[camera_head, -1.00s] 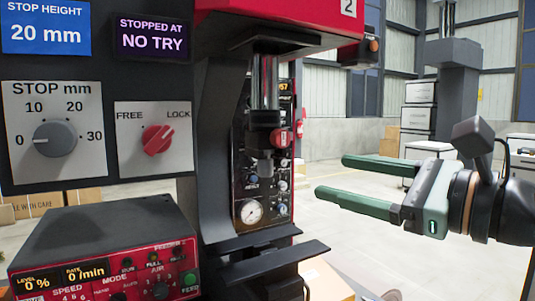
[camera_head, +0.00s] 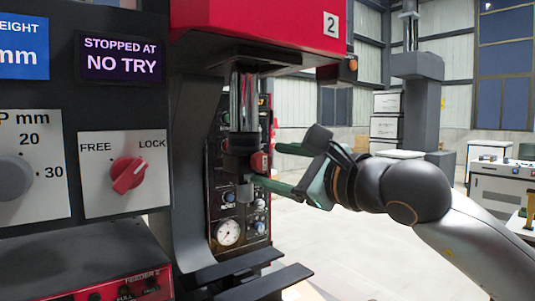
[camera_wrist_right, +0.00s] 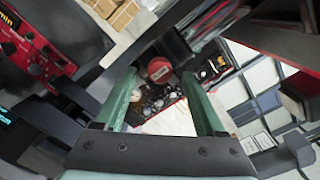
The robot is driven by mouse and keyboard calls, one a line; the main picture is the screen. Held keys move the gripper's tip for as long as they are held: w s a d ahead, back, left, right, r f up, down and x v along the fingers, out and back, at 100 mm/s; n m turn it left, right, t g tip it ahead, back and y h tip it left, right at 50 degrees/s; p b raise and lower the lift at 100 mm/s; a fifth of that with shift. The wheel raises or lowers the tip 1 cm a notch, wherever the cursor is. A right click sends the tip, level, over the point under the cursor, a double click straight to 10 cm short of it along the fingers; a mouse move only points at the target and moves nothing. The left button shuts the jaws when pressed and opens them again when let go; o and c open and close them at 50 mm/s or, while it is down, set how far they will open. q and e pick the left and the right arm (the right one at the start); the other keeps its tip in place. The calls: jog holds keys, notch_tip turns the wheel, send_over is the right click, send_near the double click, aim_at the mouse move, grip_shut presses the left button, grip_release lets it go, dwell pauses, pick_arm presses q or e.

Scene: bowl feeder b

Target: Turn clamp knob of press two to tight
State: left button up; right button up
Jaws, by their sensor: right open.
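Press two (camera_head: 255,28) has a red head with a "2" label, and a silver ram hangs below it. The red clamp knob (camera_head: 260,161) sits on the right side of the dark collar on the ram. My right gripper (camera_head: 266,166) is open, with its two green fingers pointing left at the knob, one above and one below it. In the right wrist view the round red knob (camera_wrist_right: 158,69) lies between the fingertips (camera_wrist_right: 159,74). Whether the fingers touch it cannot be told. My left gripper is not in view.
A dark panel with a red FREE/LOCK knob (camera_head: 127,174) and a grey stop dial (camera_head: 12,176) stands at the left. A pressure gauge (camera_head: 228,232) is behind the ram. Dark ledges (camera_head: 265,282) jut out below. The floor to the right is open.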

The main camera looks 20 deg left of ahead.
aim_at(265, 161)
jog(key=shift+x, duration=1.2)
jog(key=shift+c, duration=0.4)
grip_shut()
